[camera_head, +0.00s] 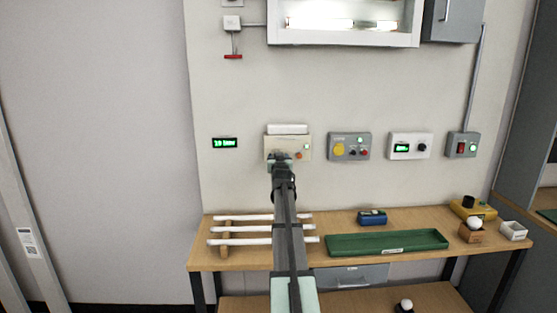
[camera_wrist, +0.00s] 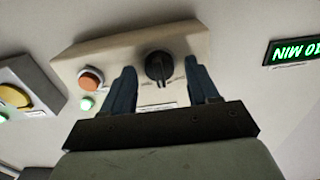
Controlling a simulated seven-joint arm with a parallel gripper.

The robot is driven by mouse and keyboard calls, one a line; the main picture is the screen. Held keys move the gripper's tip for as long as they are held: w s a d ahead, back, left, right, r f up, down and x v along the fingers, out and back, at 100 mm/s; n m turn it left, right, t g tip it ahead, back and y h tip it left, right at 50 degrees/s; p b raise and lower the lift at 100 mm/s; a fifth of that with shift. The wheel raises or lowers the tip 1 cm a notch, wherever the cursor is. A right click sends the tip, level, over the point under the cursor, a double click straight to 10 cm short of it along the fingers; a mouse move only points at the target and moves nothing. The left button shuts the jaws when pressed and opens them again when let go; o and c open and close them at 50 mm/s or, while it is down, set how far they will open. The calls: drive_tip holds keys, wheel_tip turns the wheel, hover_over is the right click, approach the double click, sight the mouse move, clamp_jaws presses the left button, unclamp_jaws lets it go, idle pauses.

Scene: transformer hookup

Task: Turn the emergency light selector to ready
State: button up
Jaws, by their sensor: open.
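The emergency light box is a beige unit (camera_head: 302,142) on the wall, with a white light fitting (camera_head: 288,129) above it in the head view. In the wrist view its beige face (camera_wrist: 125,50) shows upside down, with a black rotary selector knob (camera_wrist: 158,66), an orange button (camera_wrist: 90,78) and a lit green lamp (camera_wrist: 86,103). My gripper (camera_head: 279,157) is in front of the box and hides the knob in the head view. In the wrist view my gripper (camera_wrist: 161,72) is open, one finger on each side of the knob, with visible gaps. Contact cannot be told.
A green display (camera_head: 225,143) is left of the box. To the right are a grey box with a yellow button (camera_head: 339,149), a white box (camera_head: 409,146) and a grey switch box (camera_head: 463,145). Below, a wooden bench (camera_head: 345,221) holds white tubes (camera_head: 262,229) and a green tray (camera_head: 387,243).

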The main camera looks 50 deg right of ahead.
drive_tip(key=v, duration=1.3)
drive_tip(key=shift+s+a, duration=0.25)
drive_tip(key=shift+a, duration=0.05)
